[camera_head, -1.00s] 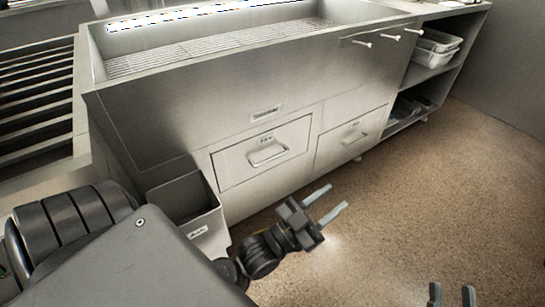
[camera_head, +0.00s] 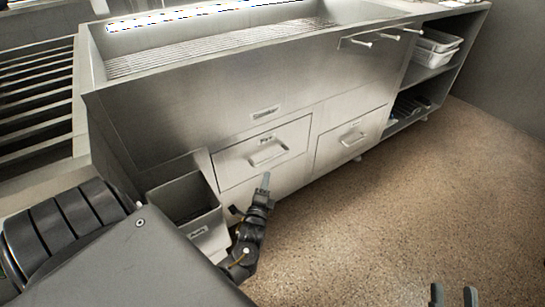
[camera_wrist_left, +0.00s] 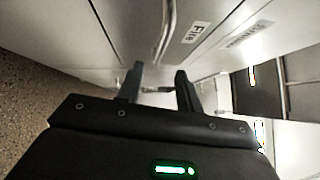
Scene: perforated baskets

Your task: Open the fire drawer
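The fire drawer (camera_head: 235,166) is the left of two closed drawers in the steel unit's front. Its bar handle (camera_head: 268,157) sits below a small label. In the left wrist view the label (camera_wrist_left: 192,33) appears to read "Fire", and the handle (camera_wrist_left: 166,35) shows beyond the fingers. My left gripper (camera_head: 266,182) is just below and in front of that handle, apart from it. In the left wrist view my left gripper (camera_wrist_left: 160,78) has its fingers spread, and no object is held. My right gripper (camera_head: 453,295) is open and empty at the bottom right, away from the unit.
A second closed drawer (camera_head: 345,145) is to the right. An open-topped bin (camera_head: 205,232) hangs left of my left gripper, close to my forearm. Shelves with white trays (camera_head: 435,55) are at the far right. The floor (camera_head: 400,210) is clear.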

